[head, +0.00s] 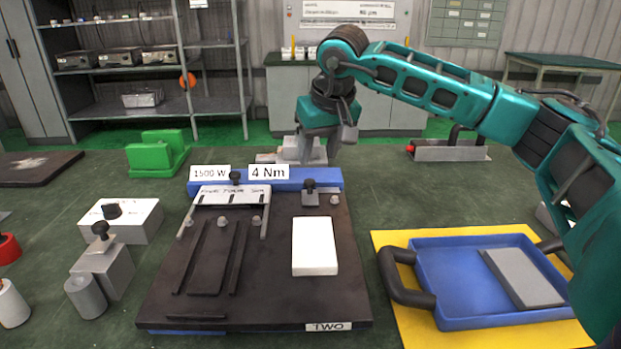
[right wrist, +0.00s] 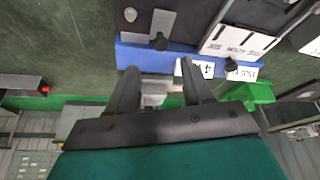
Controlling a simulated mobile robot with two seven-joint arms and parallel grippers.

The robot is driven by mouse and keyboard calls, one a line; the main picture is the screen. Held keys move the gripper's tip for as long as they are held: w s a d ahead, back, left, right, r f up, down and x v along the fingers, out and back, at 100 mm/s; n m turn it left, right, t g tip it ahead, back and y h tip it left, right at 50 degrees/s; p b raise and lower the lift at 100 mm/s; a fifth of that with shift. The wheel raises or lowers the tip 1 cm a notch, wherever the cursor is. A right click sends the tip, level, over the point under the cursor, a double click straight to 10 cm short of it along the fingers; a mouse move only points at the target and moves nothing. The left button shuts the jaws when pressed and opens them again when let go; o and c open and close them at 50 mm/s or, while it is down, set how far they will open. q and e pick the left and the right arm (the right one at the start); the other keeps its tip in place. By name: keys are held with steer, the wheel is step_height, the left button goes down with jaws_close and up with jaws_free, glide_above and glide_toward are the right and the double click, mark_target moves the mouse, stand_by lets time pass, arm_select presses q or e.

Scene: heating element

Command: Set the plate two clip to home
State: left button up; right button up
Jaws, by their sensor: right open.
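Plate two is a dark plate (head: 275,295) with a "TWO" label at its front right corner. A small grey clip with a black knob (head: 310,188) sits at its back right, by the blue bar (head: 325,179). The clip also shows in the right wrist view (right wrist: 160,42). A white scale strip with small print (head: 232,196) and another black knob (head: 235,178) are at the back left. My right gripper (head: 333,150) is open and empty, above and behind the blue bar; its fingers (right wrist: 162,82) point toward the clip, apart from it. My left gripper is out of view.
A white block (head: 315,246) lies on the plate's right half. "1500 W" (head: 210,171) and "4 Nm" (head: 268,172) labels stand on the bar. A blue tray (head: 440,290) is at right, a green block (head: 157,153) behind left. Grey and white blocks stand at left.

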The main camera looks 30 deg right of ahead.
mark_target(310, 181)
steer(key=b+x, duration=0.1)
steer(key=x, duration=0.7)
steer(key=shift+f, duration=0.2)
jaws_close()
stand_by(0.4)
